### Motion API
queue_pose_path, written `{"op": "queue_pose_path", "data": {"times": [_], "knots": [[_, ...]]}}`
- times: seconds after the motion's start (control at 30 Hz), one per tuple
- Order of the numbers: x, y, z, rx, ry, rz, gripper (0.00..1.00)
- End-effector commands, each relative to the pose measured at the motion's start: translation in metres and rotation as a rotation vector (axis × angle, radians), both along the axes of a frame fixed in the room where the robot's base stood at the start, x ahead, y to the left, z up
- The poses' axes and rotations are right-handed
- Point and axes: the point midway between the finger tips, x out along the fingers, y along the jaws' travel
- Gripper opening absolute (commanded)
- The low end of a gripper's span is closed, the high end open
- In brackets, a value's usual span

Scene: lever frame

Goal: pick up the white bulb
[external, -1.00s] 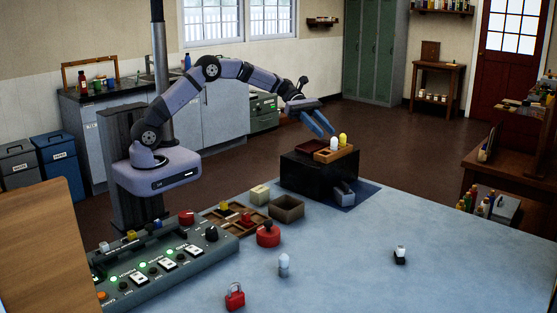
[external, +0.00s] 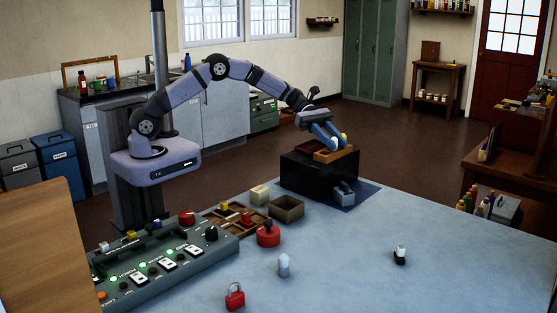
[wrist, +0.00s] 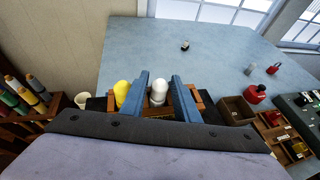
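The white bulb (wrist: 159,92) stands upright in a small wooden holder (external: 345,154) on a black box (external: 304,174). In the wrist view it lies between the two blue fingers of my gripper (wrist: 159,98), with a narrow gap showing on each side. The fingers are apart, angled down at the holder. In the external view the fingers (external: 328,136) hide much of the white bulb. The yellow bulb (wrist: 121,92) stands in the same holder, just outside the left finger in the wrist view.
On the blue table are a clear-white bulb-like piece (external: 284,267), a small black-and-white piece (external: 400,254), a red padlock (external: 235,296) and an open brown box (external: 287,208). The table's right side is mostly clear.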

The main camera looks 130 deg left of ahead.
Motion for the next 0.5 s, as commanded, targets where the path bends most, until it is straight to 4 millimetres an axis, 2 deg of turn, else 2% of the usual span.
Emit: {"op": "queue_pose_path", "data": {"times": [0.1, 0.2, 0.23, 0.5], "knots": [[-0.0001, 0.0001, -0.0001, 0.001, 0.0, 0.0, 0.28], [-0.0003, 0.0003, 0.0, 0.001, 0.0, 0.0, 0.04], [-0.0003, 0.0002, 0.0, 0.001, 0.0, 0.0, 0.0], [-0.0004, 0.0003, 0.0006, 0.001, 0.0, 0.0, 0.0]]}}
